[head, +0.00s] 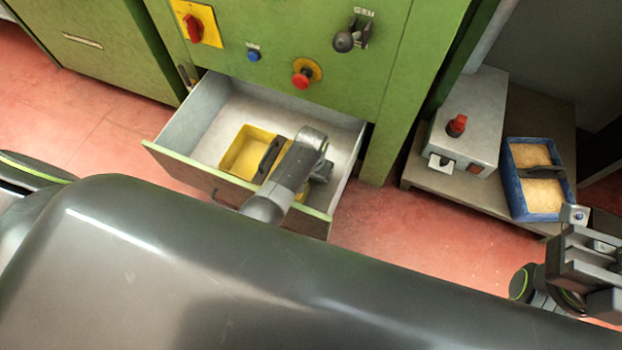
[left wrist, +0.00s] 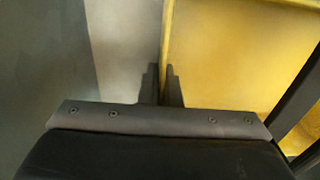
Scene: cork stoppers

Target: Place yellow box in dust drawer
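The yellow box (head: 242,152), with a dark handle across it, is inside the open dust drawer (head: 203,117) of the green machine. Its right part is hidden behind my left arm. My left gripper (head: 319,171) is over the drawer, at the box's right side; its fingertips are hidden there. In the left wrist view, the fingers (left wrist: 163,85) are close together with the wall of the yellow box (left wrist: 235,55) between them. I cannot tell whether the box touches the drawer floor. My right gripper (head: 592,262) is at the right edge, away from the drawer; its opening is unclear.
The green machine (head: 290,30) has a red button and a knob above the drawer. At right, a low table (head: 415,180) bears a grey unit (head: 483,115) and a blue box (head: 512,190) of yellowish grains. Red floor is clear between drawer and table.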

